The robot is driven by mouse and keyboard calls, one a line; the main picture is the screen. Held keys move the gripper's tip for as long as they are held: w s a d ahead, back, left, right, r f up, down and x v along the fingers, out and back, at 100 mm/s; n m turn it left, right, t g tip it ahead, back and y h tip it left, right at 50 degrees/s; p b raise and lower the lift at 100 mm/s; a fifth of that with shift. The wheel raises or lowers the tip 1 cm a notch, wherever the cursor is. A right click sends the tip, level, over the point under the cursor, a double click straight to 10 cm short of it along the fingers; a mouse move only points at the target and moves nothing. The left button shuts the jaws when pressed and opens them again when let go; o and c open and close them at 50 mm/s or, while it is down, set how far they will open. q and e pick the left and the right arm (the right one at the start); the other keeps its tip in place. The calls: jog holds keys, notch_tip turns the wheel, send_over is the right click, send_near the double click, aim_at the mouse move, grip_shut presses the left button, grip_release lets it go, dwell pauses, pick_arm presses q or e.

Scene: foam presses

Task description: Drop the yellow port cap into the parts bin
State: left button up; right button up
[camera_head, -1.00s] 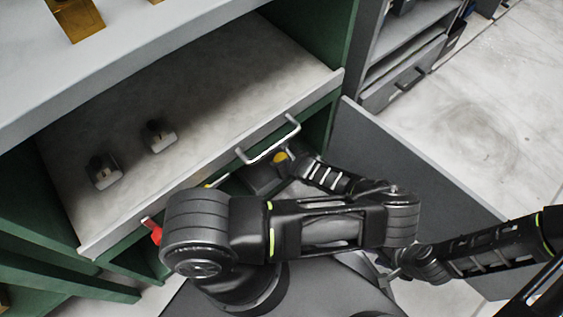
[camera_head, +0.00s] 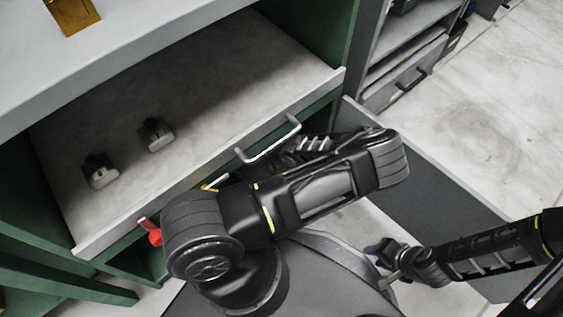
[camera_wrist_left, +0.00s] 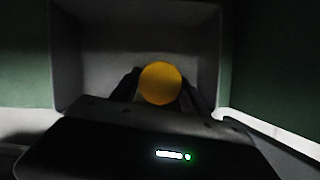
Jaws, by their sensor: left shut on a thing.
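The yellow port cap (camera_wrist_left: 161,83) shows in the left wrist view as a round yellow disc. My left gripper (camera_wrist_left: 160,94) is shut on it, with a dark finger on either side. A grey, box-like open container (camera_wrist_left: 83,45), which looks like the parts bin, frames the cap from behind; I cannot tell whether the cap is inside its rim.
A pulled-out drawer (camera_head: 220,95) with a pale handle (camera_head: 268,143) lies above my left forearm and holds two small dark-and-white parts (camera_head: 156,134). A red item (camera_head: 154,235) sticks out at the cabinet front. A grey door panel (camera_head: 430,180) stands open at right.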

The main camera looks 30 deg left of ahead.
pick_arm(q)
jog(key=shift+f+b, duration=0.3)
jog(key=shift+f, duration=0.3)
jog(key=o, duration=1.4)
jog(key=shift+c, duration=0.2)
jog(key=shift+r+p, duration=0.4)
jog(key=shift+r, duration=0.1)
jog(key=p+v, duration=0.3)
jog(key=v, duration=0.3)
jog(key=shift+d+r, duration=0.1)
jog(key=shift+r, duration=0.25)
jog(key=shift+s+d+r, duration=0.2)
jog(key=shift+r, duration=0.3)
